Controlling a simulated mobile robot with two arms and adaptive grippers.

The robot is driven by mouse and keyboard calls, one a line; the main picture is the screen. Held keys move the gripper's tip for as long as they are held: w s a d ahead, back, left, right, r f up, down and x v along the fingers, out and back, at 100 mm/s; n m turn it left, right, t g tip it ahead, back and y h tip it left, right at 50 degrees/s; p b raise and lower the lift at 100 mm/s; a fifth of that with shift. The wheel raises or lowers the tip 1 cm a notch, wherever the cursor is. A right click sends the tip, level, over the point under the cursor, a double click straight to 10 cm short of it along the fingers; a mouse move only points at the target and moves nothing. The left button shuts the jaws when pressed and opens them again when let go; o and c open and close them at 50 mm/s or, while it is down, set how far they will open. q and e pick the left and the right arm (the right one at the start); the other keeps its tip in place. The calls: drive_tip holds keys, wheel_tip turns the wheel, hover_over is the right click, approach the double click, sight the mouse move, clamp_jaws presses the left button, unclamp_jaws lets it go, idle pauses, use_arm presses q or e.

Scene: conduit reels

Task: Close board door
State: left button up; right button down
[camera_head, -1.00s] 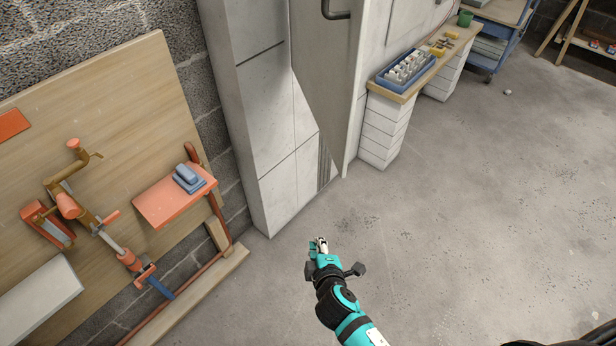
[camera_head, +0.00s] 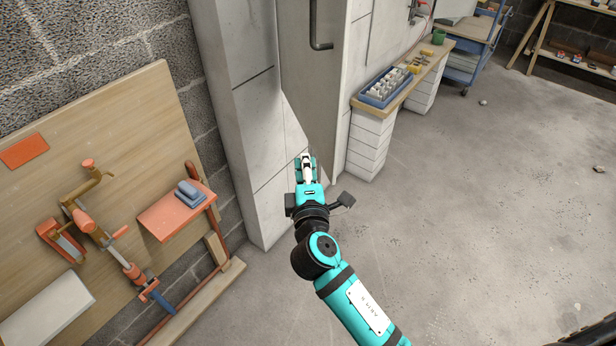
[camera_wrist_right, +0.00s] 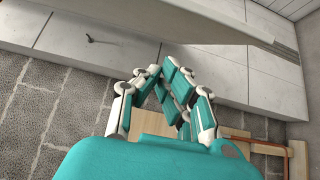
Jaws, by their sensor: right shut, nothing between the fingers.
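The board door (camera_head: 308,75) is a tall grey panel that stands ajar from the white cabinet (camera_head: 255,120) in the head view, with a dark handle (camera_head: 316,30) near the top of the picture. My right gripper (camera_head: 305,157) is shut and empty, its fingertips by the lower part of the door; I cannot tell if they touch it. In the right wrist view the gripper's fingers (camera_wrist_right: 163,72) come together below a pale panel edge (camera_wrist_right: 215,32), which looks like the door. My left gripper is not in view.
A wooden tool board (camera_head: 110,150) with orange clamps and a small orange shelf (camera_head: 165,220) is at the left. A bench (camera_head: 392,102) with a blue tray (camera_head: 380,95) stands right of the door. The concrete floor (camera_head: 480,230) at right is mostly clear.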

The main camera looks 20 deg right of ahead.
drive_tip(key=d, duration=0.2)
drive_tip(key=w+d+p, duration=0.1)
drive_tip(key=d, duration=0.1)
drive_tip(key=shift+d+f, duration=0.1)
